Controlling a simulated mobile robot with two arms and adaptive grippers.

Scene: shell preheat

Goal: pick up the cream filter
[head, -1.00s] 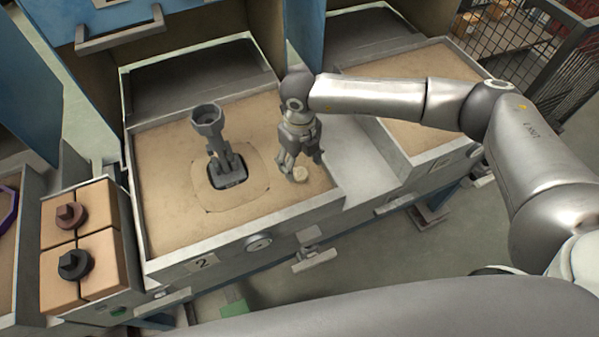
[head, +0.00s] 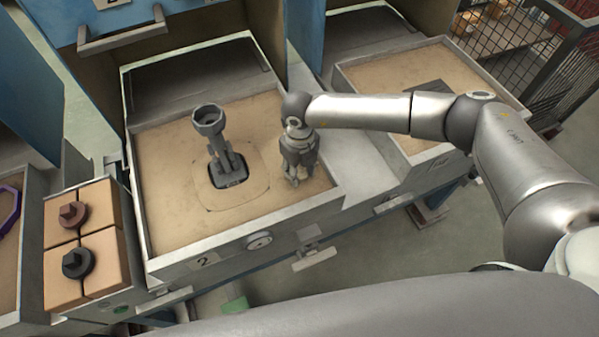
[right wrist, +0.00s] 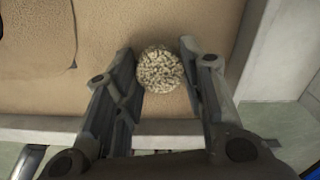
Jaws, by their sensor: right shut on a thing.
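The cream filter (right wrist: 160,68) is a small round, porous, pale disc over the sand bed. In the right wrist view it sits between the two fingertips of my right gripper (right wrist: 163,65). The fingers are shut on it from both sides. In the head view my right gripper (head: 292,180) points down at the right side of the sand-filled box, and its fingers hide most or all of the filter. I cannot tell whether the filter still touches the sand. My left gripper is not in view.
A grey cup-topped shell (head: 210,122) stands in the sand left of my right gripper. The box's metal front rim (head: 240,232) is close to the gripper. Tan blocks with brown (head: 72,214) and black (head: 78,263) knobs stand at left. Another sand box (head: 400,68) is at right.

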